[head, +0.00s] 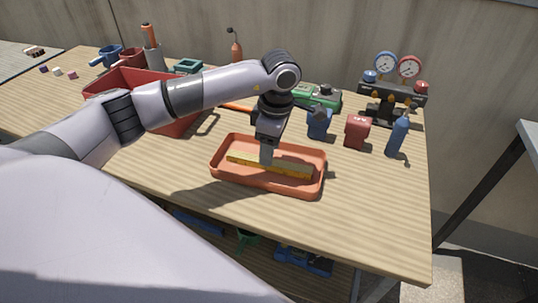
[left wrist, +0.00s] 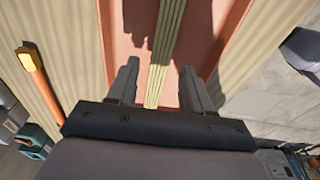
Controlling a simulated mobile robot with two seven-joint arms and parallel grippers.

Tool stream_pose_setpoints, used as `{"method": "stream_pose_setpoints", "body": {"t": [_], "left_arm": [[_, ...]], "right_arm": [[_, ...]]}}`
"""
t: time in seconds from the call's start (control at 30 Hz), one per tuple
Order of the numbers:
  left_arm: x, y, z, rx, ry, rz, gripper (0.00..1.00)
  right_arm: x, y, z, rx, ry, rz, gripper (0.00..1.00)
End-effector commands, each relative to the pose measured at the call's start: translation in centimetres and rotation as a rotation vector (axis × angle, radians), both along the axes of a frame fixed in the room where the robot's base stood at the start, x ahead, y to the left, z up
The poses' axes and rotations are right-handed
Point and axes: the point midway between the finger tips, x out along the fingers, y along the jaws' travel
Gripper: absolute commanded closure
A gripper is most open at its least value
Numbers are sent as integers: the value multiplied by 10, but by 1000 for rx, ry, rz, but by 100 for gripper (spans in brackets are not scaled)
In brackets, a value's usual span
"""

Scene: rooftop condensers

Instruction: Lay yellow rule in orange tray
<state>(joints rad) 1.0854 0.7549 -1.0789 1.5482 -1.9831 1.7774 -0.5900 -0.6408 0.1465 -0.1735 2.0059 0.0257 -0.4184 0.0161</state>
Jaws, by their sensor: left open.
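The yellow rule (head: 290,171) lies lengthwise inside the orange tray (head: 222,174) on the wooden bench in the head view. My left gripper (head: 267,158) points down into the tray over the rule, near its middle. In the left wrist view the rule (left wrist: 166,45) passes between the two open fingers (left wrist: 160,78), with a gap on each side. The tray (left wrist: 205,40) shows beneath it. The head view does not show the fingertips clearly. My right gripper is not in view.
A red bin (head: 190,126) stands left of the tray, partly behind my arm. A red block (head: 357,131), a blue bottle (head: 397,137) and a gauge manifold (head: 392,90) stand to the right. The bench front right is clear.

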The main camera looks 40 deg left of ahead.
Motion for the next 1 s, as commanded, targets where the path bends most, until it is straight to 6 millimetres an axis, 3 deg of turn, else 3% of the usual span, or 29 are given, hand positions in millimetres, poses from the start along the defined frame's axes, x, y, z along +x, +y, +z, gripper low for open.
{"method": "stream_pose_setpoints", "body": {"t": [0.2,0.4,0.6,1.0], "left_arm": [[2,-5,51,0,-5,-1,50],[2,-8,79,0,-2,0,50],[2,-9,88,-1,0,-1,50],[2,-9,88,0,0,-1,50]], "right_arm": [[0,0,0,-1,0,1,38],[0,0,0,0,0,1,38],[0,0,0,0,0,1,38],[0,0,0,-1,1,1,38]]}}
